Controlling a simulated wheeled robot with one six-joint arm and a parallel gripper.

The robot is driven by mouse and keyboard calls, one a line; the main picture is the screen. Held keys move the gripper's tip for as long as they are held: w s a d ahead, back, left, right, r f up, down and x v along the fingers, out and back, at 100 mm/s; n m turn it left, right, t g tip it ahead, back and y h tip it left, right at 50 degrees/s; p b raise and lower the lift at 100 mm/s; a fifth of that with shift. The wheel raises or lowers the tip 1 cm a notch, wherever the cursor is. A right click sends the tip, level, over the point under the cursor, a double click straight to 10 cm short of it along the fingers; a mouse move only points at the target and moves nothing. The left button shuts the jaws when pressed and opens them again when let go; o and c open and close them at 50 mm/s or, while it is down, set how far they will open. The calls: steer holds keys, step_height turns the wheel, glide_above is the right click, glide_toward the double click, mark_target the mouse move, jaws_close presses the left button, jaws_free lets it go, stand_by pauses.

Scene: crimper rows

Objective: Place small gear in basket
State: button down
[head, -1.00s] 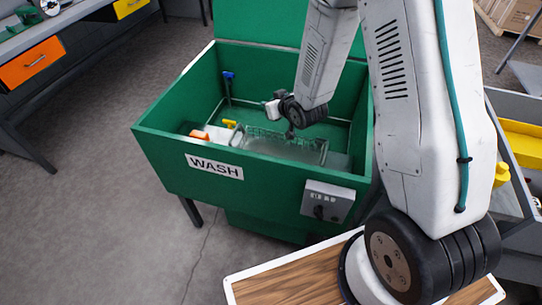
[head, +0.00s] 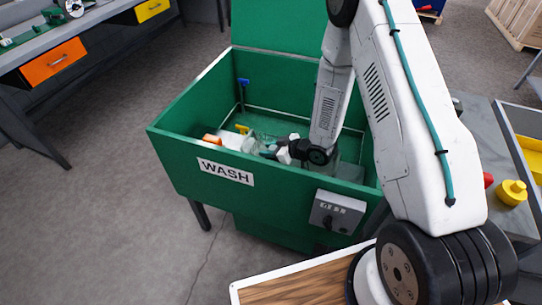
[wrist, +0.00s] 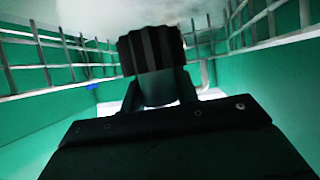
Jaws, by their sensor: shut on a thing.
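My gripper (head: 268,151) is down inside the green wash tub, low over the wire basket, pointing left in the head view. In the wrist view it is shut on a dark, ribbed piece, the small gear (wrist: 152,50). The gear is hidden or too small to make out in the head view. The wire basket (head: 268,125) lies in the tub, partly hidden by my arm. In the wrist view its wire bars (wrist: 262,22) rise on both sides of the gear. I cannot tell whether the gear touches the basket floor.
The green tub (head: 170,142) has high walls around my gripper and a control box (head: 338,211) on its front. An orange piece (head: 211,139), a yellow piece (head: 243,129) and a blue-topped post (head: 243,84) are inside. A yellow part (head: 512,192) stands on the right bench.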

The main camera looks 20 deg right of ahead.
steer(key=shift+f, duration=1.55)
steer(key=shift+f, duration=0.15)
steer(key=c, duration=1.1)
jaws_free()
steer(key=shift+o, duration=0.2)
